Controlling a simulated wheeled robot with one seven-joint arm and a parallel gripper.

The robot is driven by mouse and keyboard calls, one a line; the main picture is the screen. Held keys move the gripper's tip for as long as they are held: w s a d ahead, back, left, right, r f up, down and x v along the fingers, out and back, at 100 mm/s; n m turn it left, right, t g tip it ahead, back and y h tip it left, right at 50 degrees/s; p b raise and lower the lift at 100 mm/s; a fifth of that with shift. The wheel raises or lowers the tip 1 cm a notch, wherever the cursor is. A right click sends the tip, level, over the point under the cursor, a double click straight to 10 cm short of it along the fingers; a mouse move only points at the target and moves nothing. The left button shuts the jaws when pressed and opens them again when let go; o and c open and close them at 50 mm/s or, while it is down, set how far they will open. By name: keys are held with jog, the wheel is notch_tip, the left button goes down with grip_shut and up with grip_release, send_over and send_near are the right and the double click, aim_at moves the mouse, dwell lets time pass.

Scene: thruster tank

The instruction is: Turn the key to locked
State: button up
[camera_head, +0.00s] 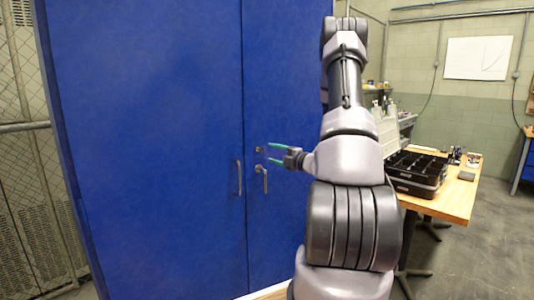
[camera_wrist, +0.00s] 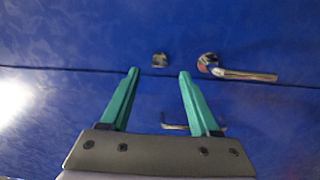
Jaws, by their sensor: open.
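The key (camera_wrist: 159,59) appears as a small metal piece in a lock on the blue cabinet's right door. It also shows, very small, in the head view (camera_head: 259,149). The way it is turned is too small to tell. My gripper (camera_head: 271,153) is open and empty in front of the right door, beside the key. In the wrist view, the key lies just beyond and between the two green fingertips (camera_wrist: 159,72). The fingers look apart from it. The right door's lever handle (camera_wrist: 245,75) is close by, just below the lock in the head view (camera_head: 264,180).
The left door's handle (camera_head: 239,178) stands out beside the door seam, and the blue cabinet (camera_head: 150,120) is closed. A wooden table (camera_head: 455,200) with a black tray case (camera_head: 415,180) is at the right. A wire mesh fence (camera_head: 22,180) is at the left.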

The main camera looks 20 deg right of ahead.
jog(key=v, duration=0.5)
jog(key=shift+s+d, duration=0.15)
jog(key=shift+s, duration=0.2)
jog(key=s+a+r+n+g+y, duration=0.2)
jog(key=s+a+r+n+g, duration=0.15)
jog(key=a+n, duration=0.35)
jog(key=s+a+r+n+g+y, duration=0.2)
jog(key=s+a+r+n+g, duration=0.15)
jog(key=a+n, duration=0.45)
jog(key=s+a+r+n+g+y, duration=0.25)
jog(key=a+r+n+g, duration=0.2)
jog(key=a+n, duration=0.25)
jog(key=s+a+r+n+g+h, duration=0.1)
jog(key=s+a+r+n+h, duration=0.15)
jog(key=s+n, duration=0.35)
jog(key=s+a+r+n+g+h, duration=0.1)
jog(key=s+n+h, duration=0.2)
jog(key=s+n, duration=0.35)
jog(key=s+d+r+n+t+h, duration=0.3)
jog(key=s+r+n+h, duration=0.1)
jog(key=n, duration=0.7)
jog(key=shift+s+d+r+h, duration=0.2)
jog(key=shift+s+r+h, duration=0.15)
jog(key=shift+r+h, duration=0.25)
